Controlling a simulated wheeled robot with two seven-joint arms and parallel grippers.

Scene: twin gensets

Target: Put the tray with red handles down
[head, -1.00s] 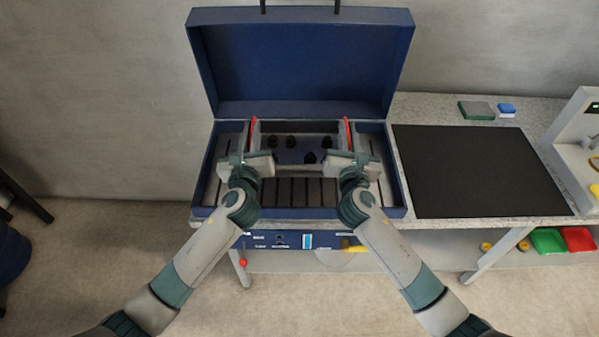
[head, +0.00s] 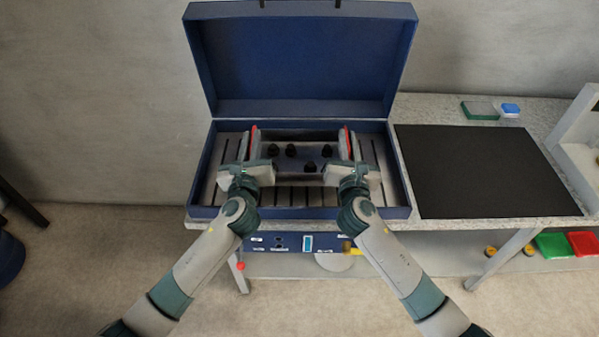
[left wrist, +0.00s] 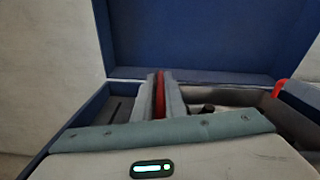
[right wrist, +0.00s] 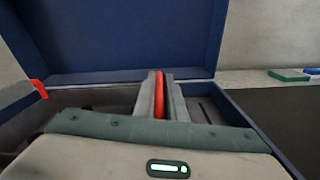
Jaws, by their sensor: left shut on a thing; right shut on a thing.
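The tray (head: 295,169) with red handles and several dark knobs is inside the open blue case (head: 405,205), over its slotted floor. My left gripper (head: 250,150) is shut on the tray's left red handle, which shows between the fingers in the left wrist view (left wrist: 159,95). My right gripper (head: 346,148) is shut on the right red handle, which shows between the fingers in the right wrist view (right wrist: 159,95). The tray looks level. Whether its underside touches the case floor is hidden.
The case lid (head: 300,60) stands open at the back. A black mat (head: 480,170) lies on the worktop right of the case, bare. A green box (head: 480,110) and a blue box (head: 510,110) lie behind it. Red and green bins (head: 553,245) sit on the lower shelf.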

